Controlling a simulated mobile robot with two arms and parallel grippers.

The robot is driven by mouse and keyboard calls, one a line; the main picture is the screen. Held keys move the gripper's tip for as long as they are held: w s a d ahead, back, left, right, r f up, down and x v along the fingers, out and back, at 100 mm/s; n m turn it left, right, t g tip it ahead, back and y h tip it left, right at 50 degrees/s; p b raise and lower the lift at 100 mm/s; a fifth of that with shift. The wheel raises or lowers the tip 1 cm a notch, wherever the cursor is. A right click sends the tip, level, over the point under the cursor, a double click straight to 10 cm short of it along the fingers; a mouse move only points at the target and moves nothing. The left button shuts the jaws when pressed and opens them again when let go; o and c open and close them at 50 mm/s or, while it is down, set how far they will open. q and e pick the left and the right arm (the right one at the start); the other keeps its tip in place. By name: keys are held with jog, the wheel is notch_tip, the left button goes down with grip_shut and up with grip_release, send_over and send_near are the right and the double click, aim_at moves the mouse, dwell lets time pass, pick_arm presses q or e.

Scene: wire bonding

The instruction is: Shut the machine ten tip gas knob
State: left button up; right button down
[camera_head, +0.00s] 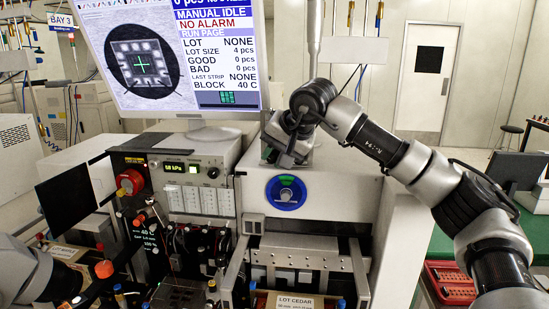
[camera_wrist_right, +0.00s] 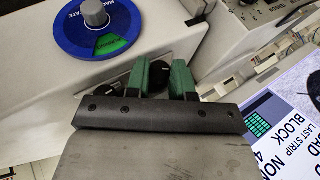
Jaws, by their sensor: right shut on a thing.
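My right gripper (camera_head: 284,156) reaches down over the top of the machine housing, just above and beside the blue dial (camera_head: 286,192) in the head view. In the right wrist view its two green fingers (camera_wrist_right: 163,78) are shut on a black knob (camera_wrist_right: 159,73), which is mostly hidden between them. I cannot read a label on this knob or see its pointer.
The blue dial with its grey hub (camera_wrist_right: 93,12) is close to the fingers in the wrist view. The monitor (camera_head: 172,55) stands behind the housing. A control panel (camera_head: 182,166) is to the left. A red tray (camera_head: 452,283) lies on the green table at right.

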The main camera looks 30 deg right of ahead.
jog(key=c, duration=1)
grip_release()
